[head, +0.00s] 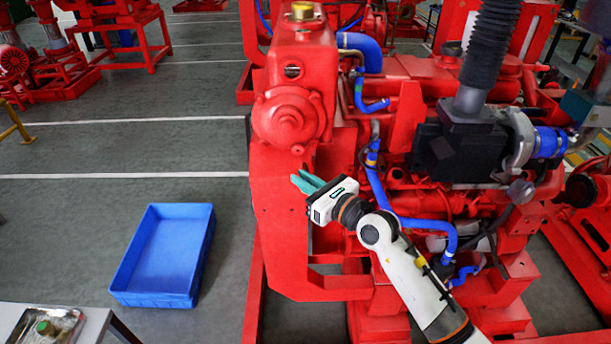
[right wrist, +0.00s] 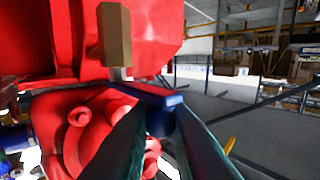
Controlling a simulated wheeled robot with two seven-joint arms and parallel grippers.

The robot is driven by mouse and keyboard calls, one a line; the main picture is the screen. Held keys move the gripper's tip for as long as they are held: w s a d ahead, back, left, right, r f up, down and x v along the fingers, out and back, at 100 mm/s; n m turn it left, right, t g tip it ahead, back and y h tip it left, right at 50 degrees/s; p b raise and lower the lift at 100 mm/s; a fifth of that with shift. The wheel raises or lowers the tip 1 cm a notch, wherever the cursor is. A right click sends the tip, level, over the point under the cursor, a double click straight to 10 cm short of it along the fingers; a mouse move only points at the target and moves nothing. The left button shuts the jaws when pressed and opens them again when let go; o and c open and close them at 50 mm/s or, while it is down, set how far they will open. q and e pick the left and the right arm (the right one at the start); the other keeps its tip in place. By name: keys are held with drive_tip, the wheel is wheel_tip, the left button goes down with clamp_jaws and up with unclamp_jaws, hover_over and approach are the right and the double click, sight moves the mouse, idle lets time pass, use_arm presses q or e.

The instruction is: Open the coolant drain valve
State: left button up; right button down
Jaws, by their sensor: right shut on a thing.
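The coolant drain valve shows in the right wrist view as a brass body (right wrist: 115,35) with a blue lever (right wrist: 150,97) running from below it toward the fingers. It is mounted by the red engine parts. My right gripper (right wrist: 160,130) is shut on the blue lever, with its dark teal fingers on both sides of it. In the head view my right gripper (head: 306,183) is at the front face of the red pumpset (head: 280,215), below the round red housing. The valve cannot be made out there. My left gripper is not in view.
A blue crate (head: 205,255) lies on the grey floor at left. A table corner (head: 92,325) with a metal tray (head: 45,328) is at bottom left. Blue hoses (head: 375,180) run close behind my right arm. The floor left of the pumpset is mostly clear.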

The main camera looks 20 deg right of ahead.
drive_tip(key=c, duration=1.5)
unclamp_jaws()
drive_tip(key=shift+o, duration=0.2)
drive_tip(key=b+v, duration=0.3)
drive_tip(key=v, duration=0.9)
drive_tip(key=shift+f, duration=0.1)
